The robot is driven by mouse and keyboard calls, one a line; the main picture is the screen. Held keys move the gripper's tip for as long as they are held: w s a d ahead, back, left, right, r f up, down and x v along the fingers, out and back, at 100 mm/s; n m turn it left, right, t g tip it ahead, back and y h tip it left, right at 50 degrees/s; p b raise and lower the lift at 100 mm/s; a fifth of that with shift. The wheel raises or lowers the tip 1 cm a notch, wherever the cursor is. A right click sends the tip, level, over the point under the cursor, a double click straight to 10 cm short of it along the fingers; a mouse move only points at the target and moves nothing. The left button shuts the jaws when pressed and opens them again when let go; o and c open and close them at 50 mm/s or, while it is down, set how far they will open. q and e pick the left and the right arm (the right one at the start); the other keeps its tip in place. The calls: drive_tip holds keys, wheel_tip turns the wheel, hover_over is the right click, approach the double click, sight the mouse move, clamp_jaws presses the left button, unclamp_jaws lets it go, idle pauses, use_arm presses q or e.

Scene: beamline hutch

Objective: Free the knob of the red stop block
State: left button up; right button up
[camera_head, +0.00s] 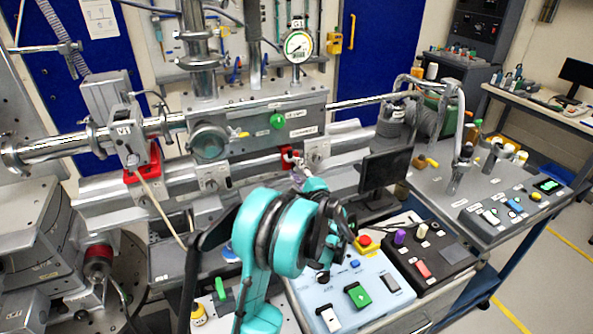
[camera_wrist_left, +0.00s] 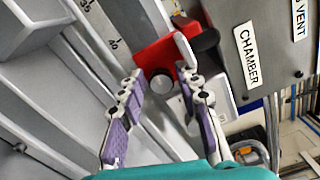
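The red stop block (camera_wrist_left: 152,54) sits on the scaled rail in the left wrist view. A round silver knob (camera_wrist_left: 162,84) shows at its near side. My left gripper (camera_wrist_left: 161,78) is open, with one finger on each side of the knob; I cannot tell whether either finger touches it. In the head view the left gripper (camera_head: 297,161) reaches the rail below the grey chamber box, and a small part of the red block (camera_head: 286,158) shows beside it. The knob is hidden there by my gripper. My right gripper is in neither view.
The grey box labelled CHAMBER (camera_wrist_left: 262,45) lies close to the right finger. A black rounded end (camera_wrist_left: 206,40) sticks out beside the block. A dark monitor (camera_head: 386,172) and button panels (camera_head: 350,290) stand near my arm. Another red piece (camera_head: 142,165) is farther left.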

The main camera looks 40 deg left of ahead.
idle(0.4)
use_arm(q)
drive_tip(key=m, duration=0.4)
drive_tip(key=shift+r+m+p, duration=0.15)
drive_tip(key=shift+m+p, duration=0.15)
drive_tip(key=shift+m, duration=0.1)
drive_tip(key=m, duration=0.4)
drive_tip(key=shift+w+p, duration=0.1)
drive_tip(key=shift+p, duration=0.2)
drive_tip(key=s+d+f+n+h, duration=0.1)
drive_tip(key=s+d+n+h, duration=0.4)
drive_tip(key=s+d, duration=0.4)
drive_tip(key=s+d+f+n+g+h, duration=0.1)
drive_tip(key=s+d+n+h, duration=0.5)
drive_tip(key=d, duration=1.1)
drive_tip(key=s+f+h, duration=0.1)
drive_tip(key=s, duration=0.3)
drive_tip(key=shift+s+f+n, duration=0.2)
drive_tip(key=shift+n, duration=0.1)
